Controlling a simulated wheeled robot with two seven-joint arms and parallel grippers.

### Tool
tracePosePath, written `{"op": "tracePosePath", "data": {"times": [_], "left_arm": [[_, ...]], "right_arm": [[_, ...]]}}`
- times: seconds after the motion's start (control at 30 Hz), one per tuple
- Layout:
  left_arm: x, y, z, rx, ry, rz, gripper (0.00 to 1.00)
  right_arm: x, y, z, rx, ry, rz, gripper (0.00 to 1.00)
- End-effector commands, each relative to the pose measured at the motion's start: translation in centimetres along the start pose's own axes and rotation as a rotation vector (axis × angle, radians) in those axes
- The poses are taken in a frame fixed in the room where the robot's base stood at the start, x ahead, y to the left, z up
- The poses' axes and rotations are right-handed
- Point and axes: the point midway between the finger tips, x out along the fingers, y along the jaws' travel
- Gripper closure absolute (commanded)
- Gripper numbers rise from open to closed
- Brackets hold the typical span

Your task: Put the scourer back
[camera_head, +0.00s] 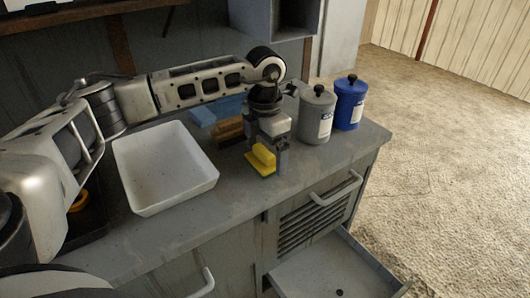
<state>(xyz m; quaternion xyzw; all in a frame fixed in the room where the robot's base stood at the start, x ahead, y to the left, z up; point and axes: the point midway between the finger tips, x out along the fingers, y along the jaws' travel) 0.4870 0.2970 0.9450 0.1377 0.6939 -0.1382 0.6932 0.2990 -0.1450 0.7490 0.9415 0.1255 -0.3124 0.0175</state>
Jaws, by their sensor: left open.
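The scourer (262,161), a yellow block with a green underside, is on the grey counter right at the jaws of my left gripper (268,150). The gripper points down over it and is open. The gripper body hides part of the scourer's surroundings, and I cannot tell whether the fingers touch it. My right gripper is not in view.
A white tray (137,191) stands left on the counter (223,205). A brown brush-like block (228,129) and a blue flat item (203,117) lie behind the gripper. Grey (316,113) and blue (350,101) canisters stand right. Below, a drawer (312,277) is open.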

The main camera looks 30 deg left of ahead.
Motion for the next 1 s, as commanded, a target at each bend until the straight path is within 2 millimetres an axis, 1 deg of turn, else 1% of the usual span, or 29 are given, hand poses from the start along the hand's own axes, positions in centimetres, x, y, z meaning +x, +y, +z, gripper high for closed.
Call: {"op": "tracePosePath", "data": {"times": [0.3,0.4,0.5,0.67,1.0], "left_arm": [[-6.7,0.0,0.1,0.000,-0.005,0.002,0.02],[-8.6,0.0,0.1,-0.001,-0.005,0.000,0.02],[-9.9,0.0,0.0,-0.001,-0.003,0.001,0.02],[-11.0,0.0,0.0,0.000,-0.002,0.000,0.02],[-11.1,0.0,0.0,0.000,0.000,0.000,0.02]], "right_arm": [[0.5,0.1,0.7,-0.004,-0.004,-0.002,0.70],[0.5,0.1,0.6,-0.007,0.000,-0.004,0.70],[0.5,0.1,0.6,-0.008,0.002,-0.005,0.70],[0.5,0.1,0.6,-0.007,0.003,-0.006,0.70],[0.5,0.0,0.5,-0.004,0.005,-0.006,0.70]]}}
